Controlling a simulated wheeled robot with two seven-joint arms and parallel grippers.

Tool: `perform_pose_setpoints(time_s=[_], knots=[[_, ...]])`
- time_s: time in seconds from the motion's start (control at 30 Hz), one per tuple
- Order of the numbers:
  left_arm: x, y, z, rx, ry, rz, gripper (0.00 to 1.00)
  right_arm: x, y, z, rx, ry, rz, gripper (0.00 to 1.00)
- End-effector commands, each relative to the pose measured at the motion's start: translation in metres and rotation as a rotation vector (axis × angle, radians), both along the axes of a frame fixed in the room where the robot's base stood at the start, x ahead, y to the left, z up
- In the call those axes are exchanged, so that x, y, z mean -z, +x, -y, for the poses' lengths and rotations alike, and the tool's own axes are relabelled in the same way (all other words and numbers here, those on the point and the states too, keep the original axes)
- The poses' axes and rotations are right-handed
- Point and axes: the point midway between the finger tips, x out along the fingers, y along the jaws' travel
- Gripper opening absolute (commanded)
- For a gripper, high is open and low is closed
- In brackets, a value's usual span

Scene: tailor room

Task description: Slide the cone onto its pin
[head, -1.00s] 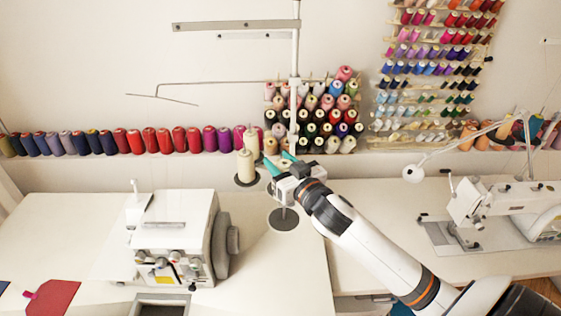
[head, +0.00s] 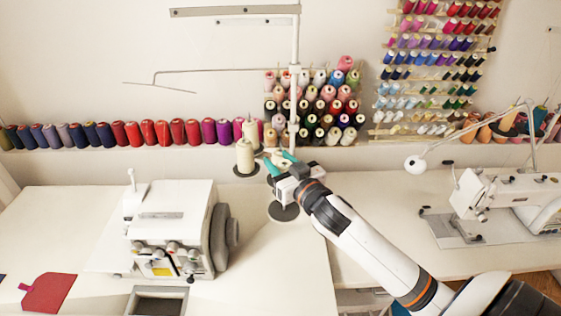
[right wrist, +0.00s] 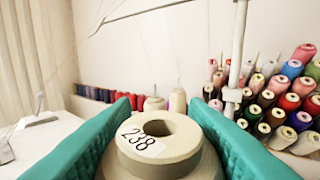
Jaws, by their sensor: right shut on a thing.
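My right gripper (head: 280,160) shows in the head view at the thread stand, its teal fingers pointing up and to the left. It is shut on a cream cone (right wrist: 165,155) labelled 238. In the right wrist view the cone is between both fingers and its open top hole faces up. In the head view the held cone is mostly hidden by the gripper. A bare dark disc (head: 284,212) of the stand lies just below the gripper in the picture. Its pin cannot be made out, and I cannot tell how the cone lines up with it. My left gripper is not in view.
A cream cone (head: 245,155) stands on another disc left of the gripper, with a further cone behind. The stand's pole (head: 295,90) rises close behind the gripper. A white overlock machine (head: 172,230) stands left; another sewing machine (head: 505,200) stands right.

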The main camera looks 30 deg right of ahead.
Motion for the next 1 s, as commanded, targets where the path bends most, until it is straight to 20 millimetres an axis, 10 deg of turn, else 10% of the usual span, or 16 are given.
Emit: perform_pose_setpoints(time_s=[1.0], knots=[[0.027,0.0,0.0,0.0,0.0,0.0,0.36,0.037,0.0,0.0,0.0,0.0,0.0,0.16]])
